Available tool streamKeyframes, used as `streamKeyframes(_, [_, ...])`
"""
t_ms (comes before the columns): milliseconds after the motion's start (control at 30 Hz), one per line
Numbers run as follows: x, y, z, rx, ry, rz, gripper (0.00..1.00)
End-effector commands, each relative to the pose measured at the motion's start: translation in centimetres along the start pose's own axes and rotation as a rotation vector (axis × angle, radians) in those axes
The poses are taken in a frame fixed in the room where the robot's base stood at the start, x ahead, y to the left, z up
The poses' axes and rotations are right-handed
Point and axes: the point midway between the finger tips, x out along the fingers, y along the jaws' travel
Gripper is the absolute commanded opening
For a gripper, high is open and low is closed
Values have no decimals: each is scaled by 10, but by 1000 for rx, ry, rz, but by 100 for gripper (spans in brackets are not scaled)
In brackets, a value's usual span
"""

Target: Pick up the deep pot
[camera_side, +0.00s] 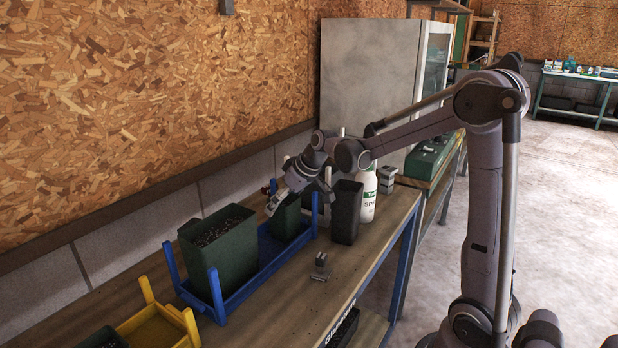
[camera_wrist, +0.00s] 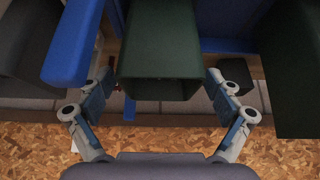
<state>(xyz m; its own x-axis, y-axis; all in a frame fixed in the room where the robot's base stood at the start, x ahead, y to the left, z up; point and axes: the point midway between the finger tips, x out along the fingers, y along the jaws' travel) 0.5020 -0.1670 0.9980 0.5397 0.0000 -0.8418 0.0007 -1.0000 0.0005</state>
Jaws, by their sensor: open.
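A narrow, tall dark green pot (camera_side: 287,222) stands upright in the far end of a blue tray (camera_side: 270,262). In the wrist view this green pot (camera_wrist: 160,35) lies between my spread fingers, its square opening facing my palm. My gripper (camera_side: 276,203) is open at the pot's top; in the wrist view my gripper (camera_wrist: 161,80) has one finger on each side of it, with gaps visible. A tall black pot (camera_side: 346,212) stands on the bench to the right of the tray. I cannot tell for certain which of these is called the deep pot.
A large green pot (camera_side: 220,252) filled with soil shares the tray; its wall (camera_wrist: 296,70) is at right in the wrist view. A blue tray post (camera_wrist: 75,42) is close to my left finger. A white bottle (camera_side: 368,196) and yellow tray (camera_side: 155,325) are on the bench.

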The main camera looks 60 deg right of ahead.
Motion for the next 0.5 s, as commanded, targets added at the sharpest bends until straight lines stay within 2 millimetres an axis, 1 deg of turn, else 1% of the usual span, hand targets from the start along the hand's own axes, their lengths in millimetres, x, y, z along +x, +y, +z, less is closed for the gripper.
streamKeyframes(33, [8, 0, -1, -1, 0, 0, 92])
streamKeyframes(200, [26, 0, -1, 0, 1, 1, 92])
streamKeyframes(333, [32, 0, -1, 1, 2, 1, 92])
streamKeyframes(500, [33, 0, -1, 1, 1, 2, 92])
